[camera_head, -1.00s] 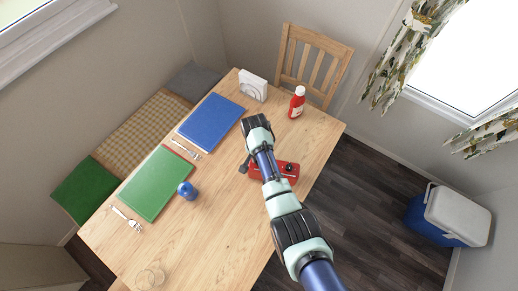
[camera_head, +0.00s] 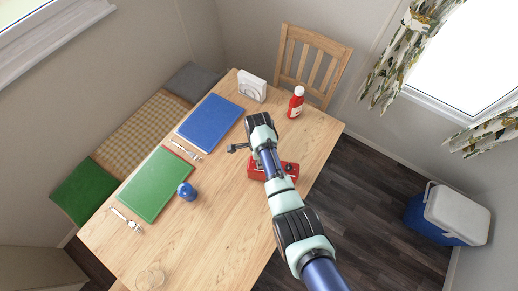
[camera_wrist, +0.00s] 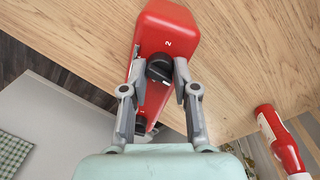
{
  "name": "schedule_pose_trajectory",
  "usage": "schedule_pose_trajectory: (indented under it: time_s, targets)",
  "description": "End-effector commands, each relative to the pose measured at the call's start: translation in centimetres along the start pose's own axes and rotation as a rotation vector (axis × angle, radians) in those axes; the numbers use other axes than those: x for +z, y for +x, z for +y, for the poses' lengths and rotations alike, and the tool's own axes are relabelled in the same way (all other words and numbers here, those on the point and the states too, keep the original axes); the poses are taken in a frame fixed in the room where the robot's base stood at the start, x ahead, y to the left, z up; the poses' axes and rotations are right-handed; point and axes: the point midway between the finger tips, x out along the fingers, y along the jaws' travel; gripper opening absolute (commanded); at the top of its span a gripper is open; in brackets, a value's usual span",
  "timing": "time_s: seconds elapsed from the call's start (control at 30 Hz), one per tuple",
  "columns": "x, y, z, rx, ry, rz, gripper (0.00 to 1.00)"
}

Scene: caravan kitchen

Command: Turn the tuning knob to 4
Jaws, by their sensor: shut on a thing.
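The red device with the tuning knob (camera_wrist: 158,28) lies on the wooden table; it also shows partly behind my arm in the head view (camera_head: 257,172). Its black tuning knob (camera_wrist: 160,67) is in the middle of the wrist view, with a white "2" printed beside it. No "4" can be read; part of the face is hidden by my fingers. My gripper (camera_wrist: 160,66) is shut on the knob, one finger on each side. In the head view my arm hides the gripper and knob.
A red bottle (camera_head: 296,104) stands near the table's far right edge and also shows in the wrist view (camera_wrist: 278,135). A chair (camera_head: 312,68) stands behind.

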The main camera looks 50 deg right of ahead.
Motion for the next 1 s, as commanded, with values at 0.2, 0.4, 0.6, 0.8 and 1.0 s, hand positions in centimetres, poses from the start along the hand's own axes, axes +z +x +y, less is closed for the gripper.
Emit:
schedule_pose_trajectory:
  time_s: [0.2,0.4,0.6,0.8,1.0]
  targets:
    - [-0.09,0.01,0.07,0.001,0.202,-0.013,0.0]
    - [-0.12,0.03,0.13,0.001,0.392,-0.025,0.0]
    - [-0.09,0.03,0.17,0.001,0.581,-0.039,0.0]
    - [-0.07,0.09,0.26,0.002,0.771,-0.052,0.0]
    - [-0.07,0.11,0.32,0.002,0.95,-0.063,0.0]
